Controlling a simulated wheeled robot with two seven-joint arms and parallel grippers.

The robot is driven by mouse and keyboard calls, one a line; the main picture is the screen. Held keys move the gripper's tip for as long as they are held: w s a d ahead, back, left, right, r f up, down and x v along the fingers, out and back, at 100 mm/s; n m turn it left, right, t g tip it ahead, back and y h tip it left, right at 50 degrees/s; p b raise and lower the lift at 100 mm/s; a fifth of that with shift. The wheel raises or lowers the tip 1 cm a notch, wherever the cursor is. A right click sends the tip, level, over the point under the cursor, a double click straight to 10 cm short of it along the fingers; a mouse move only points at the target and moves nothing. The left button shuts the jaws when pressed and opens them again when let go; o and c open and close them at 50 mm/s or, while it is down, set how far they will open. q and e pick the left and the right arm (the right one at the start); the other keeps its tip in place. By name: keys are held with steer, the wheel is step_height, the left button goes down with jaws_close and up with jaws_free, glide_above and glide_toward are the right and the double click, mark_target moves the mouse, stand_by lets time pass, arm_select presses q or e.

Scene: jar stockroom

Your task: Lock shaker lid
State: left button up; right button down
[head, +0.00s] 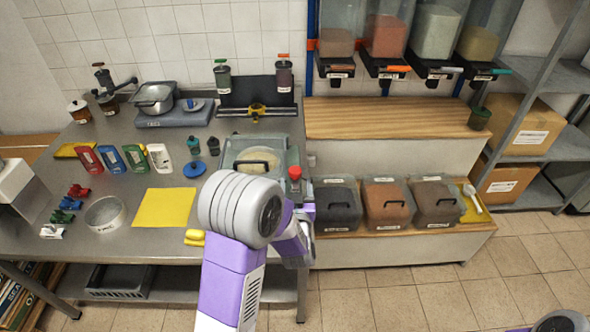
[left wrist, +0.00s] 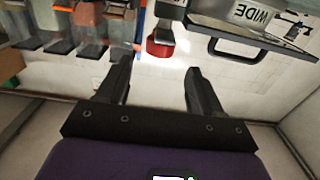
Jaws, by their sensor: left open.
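A small upright item with a red cap (head: 294,173), which looks like the shaker lid, stands at the right edge of the steel table in the head view. Its lower part is partly hidden by my left arm. In the left wrist view the red cap (left wrist: 160,48) shows just beyond the space between my fingers, with a greyish part adjoining it. My left gripper (left wrist: 158,69) is open and empty, apart from the cap. In the head view its fingers are hidden behind my arm. I cannot tell whether the lid is locked. My right gripper is out of view.
A glass-lidded box (head: 262,160) with a black handle stands beside the red cap. Lidded bins (head: 337,203) line the low shelf to the right.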

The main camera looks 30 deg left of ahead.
mark_target(295, 174)
arm_select(q)
steer(key=x, duration=0.7)
steer(key=shift+w+f, duration=0.1)
steer(key=shift+w, duration=0.1)
